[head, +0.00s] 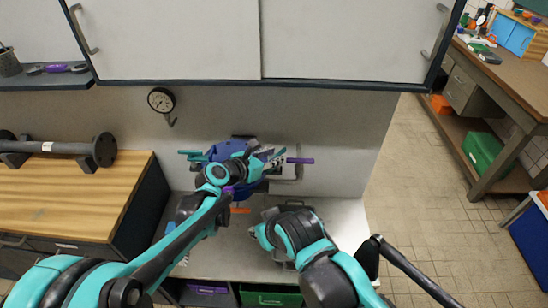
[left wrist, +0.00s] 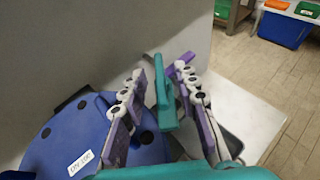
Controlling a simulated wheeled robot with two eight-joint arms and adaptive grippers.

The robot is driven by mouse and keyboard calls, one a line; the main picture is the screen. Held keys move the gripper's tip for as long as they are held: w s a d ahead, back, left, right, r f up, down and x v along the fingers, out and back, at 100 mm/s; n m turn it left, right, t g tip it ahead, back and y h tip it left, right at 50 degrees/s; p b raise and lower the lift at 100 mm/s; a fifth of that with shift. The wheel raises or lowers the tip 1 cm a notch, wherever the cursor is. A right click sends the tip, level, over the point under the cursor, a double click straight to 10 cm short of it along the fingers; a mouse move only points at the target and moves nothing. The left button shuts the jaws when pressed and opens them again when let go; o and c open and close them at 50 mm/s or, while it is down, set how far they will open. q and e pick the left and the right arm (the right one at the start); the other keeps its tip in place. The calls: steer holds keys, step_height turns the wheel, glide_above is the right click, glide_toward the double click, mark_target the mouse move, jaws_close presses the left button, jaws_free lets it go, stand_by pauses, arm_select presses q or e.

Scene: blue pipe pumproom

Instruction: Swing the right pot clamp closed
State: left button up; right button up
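The blue pot (head: 221,151) is at the wall behind the bench, partly hidden by my left arm; its round blue top (left wrist: 72,142) with dark round spots and a white label shows in the left wrist view. The right pot clamp, a teal lever (left wrist: 163,97), stands up at the pot's right side in that view. My left gripper (left wrist: 160,103) is open, with one purple-padded finger on each side of the lever; contact is not clear. It also shows in the head view (head: 268,160), at the pot's right side. My right gripper's fingers are hidden behind its wrist.
A grey bench (head: 345,235) is below the pot. White cabinets (head: 165,40) hang above, and a gauge (head: 161,100) is on the wall. A wooden counter (head: 75,190) with a dark pipe piece (head: 60,148) is left. Open tiled floor (head: 420,190) lies right.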

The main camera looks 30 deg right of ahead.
arm_select(q)
steer(key=shift+w+d, duration=0.1)
steer(key=shift+d, duration=0.1)
jaws_close()
